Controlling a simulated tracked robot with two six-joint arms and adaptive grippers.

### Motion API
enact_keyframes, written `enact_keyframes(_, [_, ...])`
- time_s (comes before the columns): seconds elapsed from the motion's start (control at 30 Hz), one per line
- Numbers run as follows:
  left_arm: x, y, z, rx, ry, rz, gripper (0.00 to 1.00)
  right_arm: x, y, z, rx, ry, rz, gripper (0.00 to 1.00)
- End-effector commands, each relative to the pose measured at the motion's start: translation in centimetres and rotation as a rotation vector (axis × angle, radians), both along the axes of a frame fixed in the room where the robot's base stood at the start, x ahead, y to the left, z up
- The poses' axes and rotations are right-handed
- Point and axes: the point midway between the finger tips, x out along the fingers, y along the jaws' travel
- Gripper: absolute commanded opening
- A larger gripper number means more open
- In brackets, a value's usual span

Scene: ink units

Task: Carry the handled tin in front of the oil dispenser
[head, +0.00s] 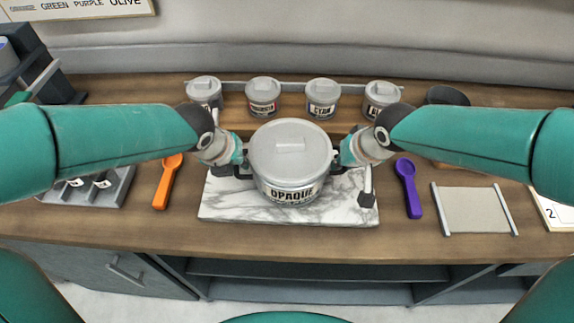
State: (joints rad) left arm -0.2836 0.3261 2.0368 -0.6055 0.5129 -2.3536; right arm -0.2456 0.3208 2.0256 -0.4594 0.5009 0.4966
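The handled tin (290,155) is a large grey lidded pot with a label reading OPAQUE. It is upright over the white marble slab (225,200) in the middle of the counter. I cannot tell whether it rests on the slab or is held just above it. My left gripper (243,167) is at the tin's left side handle, and my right gripper (338,165) is at its right side handle. The fingertips are small, dark and partly hidden, so their closure does not show clearly. I cannot pick out the oil dispenser with certainty.
Several small labelled tins (322,98) stand in a row behind. An orange scoop (166,182) lies left of the slab, a purple scoop (408,188) right. A grey tray (112,190) is at left, a beige panel (474,210) at right. A dark-handled tool (367,184) lies on the slab.

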Motion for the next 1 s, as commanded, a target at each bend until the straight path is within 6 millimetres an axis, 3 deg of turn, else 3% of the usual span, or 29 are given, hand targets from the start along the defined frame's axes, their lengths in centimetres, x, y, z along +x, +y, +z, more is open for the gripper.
enact_keyframes(0.67, [0.1, 0.2, 0.5, 0.001, -0.005, 0.002, 0.0, 0.1, -0.1, 0.5, -0.003, -0.004, 0.003, 0.0])
enact_keyframes(1.0, [0.1, 0.3, 2.9, 0.002, -0.004, 0.004, 0.0, 0.1, -0.1, 2.9, -0.005, -0.003, 0.004, 0.0])
